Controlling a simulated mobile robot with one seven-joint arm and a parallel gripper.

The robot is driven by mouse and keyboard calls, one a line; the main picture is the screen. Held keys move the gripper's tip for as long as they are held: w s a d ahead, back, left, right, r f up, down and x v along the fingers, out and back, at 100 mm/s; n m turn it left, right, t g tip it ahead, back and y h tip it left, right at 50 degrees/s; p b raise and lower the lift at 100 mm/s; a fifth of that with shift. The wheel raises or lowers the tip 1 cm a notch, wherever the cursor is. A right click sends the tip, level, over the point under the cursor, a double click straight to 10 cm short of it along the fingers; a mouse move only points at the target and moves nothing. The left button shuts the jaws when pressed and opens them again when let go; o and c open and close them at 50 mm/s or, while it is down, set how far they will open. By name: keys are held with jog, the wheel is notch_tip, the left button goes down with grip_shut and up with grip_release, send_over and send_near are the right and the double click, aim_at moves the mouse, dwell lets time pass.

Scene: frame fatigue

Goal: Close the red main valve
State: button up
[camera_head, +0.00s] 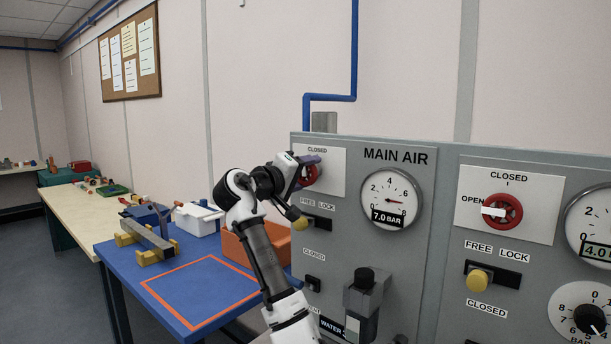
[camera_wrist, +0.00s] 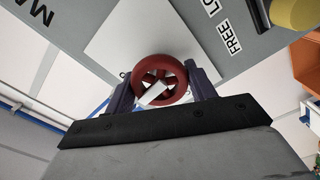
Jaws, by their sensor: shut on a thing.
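The red main valve (camera_head: 309,177) is a small red handwheel on a white plate at the left of the grey MAIN AIR panel. My gripper (camera_head: 308,165) is at the wheel and covers much of it in the head view. In the wrist view the red wheel (camera_wrist: 146,72) sits between the two dark purple fingers of my gripper (camera_wrist: 160,78), which is shut on its rim from both sides. A white pointer (camera_wrist: 154,92) crosses the wheel, slanted in that view. A CLOSED label (camera_head: 317,150) stands above the wheel; any OPEN label is hidden.
Below the valve is a FREE/LOCK slider with a yellow knob (camera_head: 300,223). A gauge (camera_head: 391,200) reads 7.0 bar. A second red valve (camera_head: 503,211) is on the right panel. A blue table (camera_head: 205,290) with an orange bin (camera_head: 245,249) stands left of the panel.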

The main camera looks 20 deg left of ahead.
jog(key=shift+f+m, duration=0.15)
jog(key=shift+m, duration=0.45)
jog(key=o, duration=1)
jog(key=shift+s, duration=0.1)
jog(key=b+v, duration=0.4)
jog(key=v, duration=0.9)
jog(key=shift+s+a, duration=0.1)
jog(key=shift+s, duration=0.25)
